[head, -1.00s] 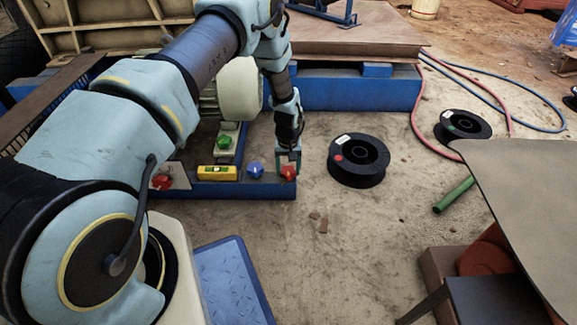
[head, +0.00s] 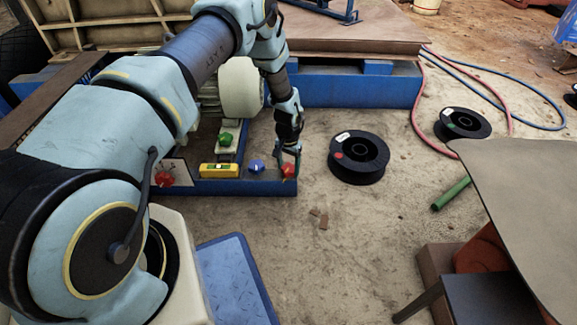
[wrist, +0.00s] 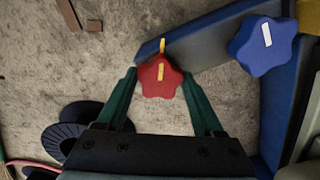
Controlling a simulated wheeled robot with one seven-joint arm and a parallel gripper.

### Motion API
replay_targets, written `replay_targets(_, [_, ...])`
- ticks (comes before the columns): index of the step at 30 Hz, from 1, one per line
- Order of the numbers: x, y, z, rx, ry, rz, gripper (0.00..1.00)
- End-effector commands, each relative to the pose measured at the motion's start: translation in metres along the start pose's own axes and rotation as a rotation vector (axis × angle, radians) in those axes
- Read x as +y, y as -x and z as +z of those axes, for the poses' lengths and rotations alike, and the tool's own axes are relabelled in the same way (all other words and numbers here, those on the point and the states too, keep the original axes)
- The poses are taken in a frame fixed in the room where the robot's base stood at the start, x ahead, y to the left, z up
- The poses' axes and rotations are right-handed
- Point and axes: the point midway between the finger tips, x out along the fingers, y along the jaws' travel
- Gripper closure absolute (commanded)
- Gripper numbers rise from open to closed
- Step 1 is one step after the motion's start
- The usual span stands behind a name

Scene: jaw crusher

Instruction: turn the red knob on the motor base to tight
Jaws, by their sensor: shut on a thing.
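The red knob (head: 288,171) sits at the right front corner of the blue motor base (head: 240,188). In the wrist view the red knob (wrist: 158,84) is star-shaped with a yellow line on top, which points at a yellow mark (wrist: 162,46) on the base, nearly in line with it. My gripper (head: 289,164) comes down from above with its fingers on either side of the knob. In the wrist view my gripper (wrist: 160,78) has its green fingertips against the knob's left and right sides.
A blue knob (head: 257,167) with a white line stands close left of the red one. Further left are a yellow level (head: 219,170), a green knob (head: 225,139) and another red knob (head: 164,179) on a pale panel. A black spool (head: 358,158) lies right on open ground.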

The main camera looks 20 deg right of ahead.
Motion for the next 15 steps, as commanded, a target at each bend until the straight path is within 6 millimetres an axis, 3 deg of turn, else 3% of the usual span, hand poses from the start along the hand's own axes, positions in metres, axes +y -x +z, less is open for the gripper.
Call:
replay_targets(11, [-0.0003, 0.0, 0.0003, -0.001, -0.004, 0.0, 0.87])
replay_targets(12, [-0.0003, 0.0, 0.0003, -0.001, -0.004, 0.0, 0.3])
replay_targets(15, [-0.0002, 0.0, 0.0002, -0.001, -0.004, 0.0, 0.19])
